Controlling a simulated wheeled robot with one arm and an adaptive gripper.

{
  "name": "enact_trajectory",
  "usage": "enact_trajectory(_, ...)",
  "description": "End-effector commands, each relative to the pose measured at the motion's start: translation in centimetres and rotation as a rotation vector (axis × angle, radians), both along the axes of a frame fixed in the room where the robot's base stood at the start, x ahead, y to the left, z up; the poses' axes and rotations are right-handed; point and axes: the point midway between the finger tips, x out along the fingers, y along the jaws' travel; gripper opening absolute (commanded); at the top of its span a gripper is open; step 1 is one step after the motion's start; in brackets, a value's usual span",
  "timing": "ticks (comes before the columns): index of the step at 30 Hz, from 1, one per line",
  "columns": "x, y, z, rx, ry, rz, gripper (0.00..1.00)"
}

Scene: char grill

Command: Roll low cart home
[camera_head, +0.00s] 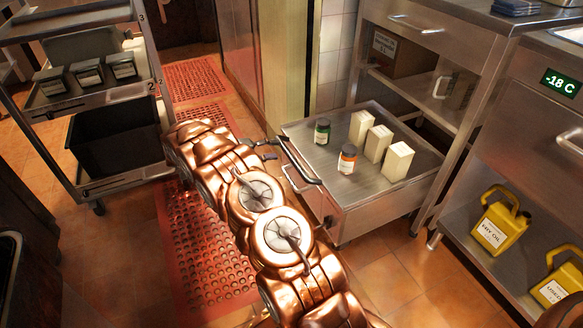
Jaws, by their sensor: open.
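The low cart (352,212) is a low steel box with a flat top and a bar handle (301,162) on its left end. It stands on the tiled floor against the open bay of a steel worktable; whether its far end is under the table is hard to tell. A green jar (322,132), an orange-lidded jar (347,159) and three cream cartons (378,143) stand upright on its top. My copper arm reaches up from the bottom. My gripper (264,150) is open, just left of the handle's upper end; I cannot tell whether they touch.
The worktable (478,22) stands behind the cart. A steel counter with yellow oil jugs (498,222) is at right. A tall shelf trolley (95,185) with labelled tubs stands at left. Red perforated mats (205,250) cover the aisle; bare tile lies in front of the cart.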

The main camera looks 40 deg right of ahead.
Motion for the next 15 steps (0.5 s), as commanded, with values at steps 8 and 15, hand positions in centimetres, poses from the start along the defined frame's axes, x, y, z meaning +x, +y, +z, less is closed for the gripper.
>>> enact_trajectory(8, 1.6, -1.3, -6.6, -0.078, -0.014, 0.028, 0.47)
enact_trajectory(15, 1.5, -2.5, -7.5, -0.091, -0.019, 0.032, 0.47)
